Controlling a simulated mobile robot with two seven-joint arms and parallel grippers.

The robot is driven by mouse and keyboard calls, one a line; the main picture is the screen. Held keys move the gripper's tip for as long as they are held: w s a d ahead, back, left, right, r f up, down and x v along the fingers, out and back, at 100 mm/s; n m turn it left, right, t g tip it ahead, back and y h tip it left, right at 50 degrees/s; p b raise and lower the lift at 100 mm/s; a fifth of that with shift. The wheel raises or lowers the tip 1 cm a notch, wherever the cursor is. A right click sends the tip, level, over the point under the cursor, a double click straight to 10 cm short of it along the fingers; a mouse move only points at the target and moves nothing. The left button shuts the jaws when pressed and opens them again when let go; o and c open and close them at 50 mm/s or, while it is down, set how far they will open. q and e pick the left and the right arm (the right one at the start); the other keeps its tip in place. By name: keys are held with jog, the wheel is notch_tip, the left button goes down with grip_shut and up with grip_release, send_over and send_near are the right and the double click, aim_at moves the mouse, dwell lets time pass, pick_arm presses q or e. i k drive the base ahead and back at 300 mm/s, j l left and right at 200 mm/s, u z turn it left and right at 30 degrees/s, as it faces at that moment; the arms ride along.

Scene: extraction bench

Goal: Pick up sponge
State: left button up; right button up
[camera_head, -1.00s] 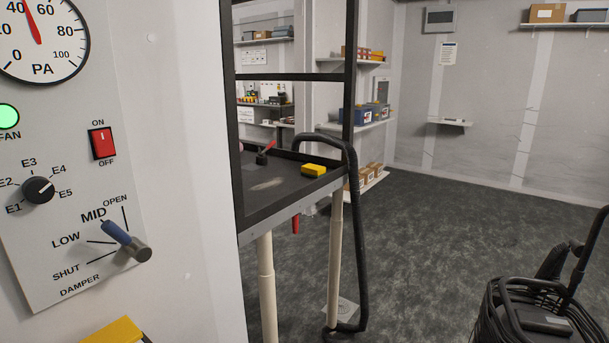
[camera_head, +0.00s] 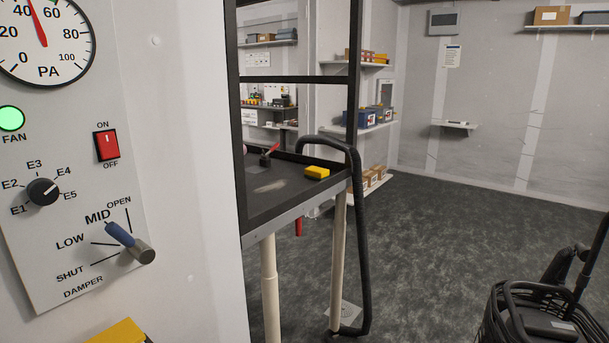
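A yellow sponge-like block (camera_head: 317,173) with a dark underside lies on the dark bench top (camera_head: 275,196), near its right edge. A second yellow object (camera_head: 119,333) shows only in part at the bottom left, below the control panel; I cannot tell what it is. Neither of my grippers shows in the head view.
A white control panel (camera_head: 75,245) with a gauge, red switch and damper lever fills the left. A black hose (camera_head: 358,240) loops beside the bench's right side. A red-handled tool (camera_head: 269,154) lies on the bench.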

aim_at(315, 173)
jog(key=i+l+u, duration=0.85)
jog(key=u, duration=0.15)
jog(key=i+l, duration=0.15)
jog(key=l, duration=0.2)
jog(key=i+l+u, duration=0.1)
jog(key=l, duration=0.3)
jog(key=i+l, duration=0.25)
jog(key=i+l+u, duration=0.1)
jog(key=l, duration=0.4)
jog(key=i+l, duration=0.15)
jog(key=l, duration=0.2)
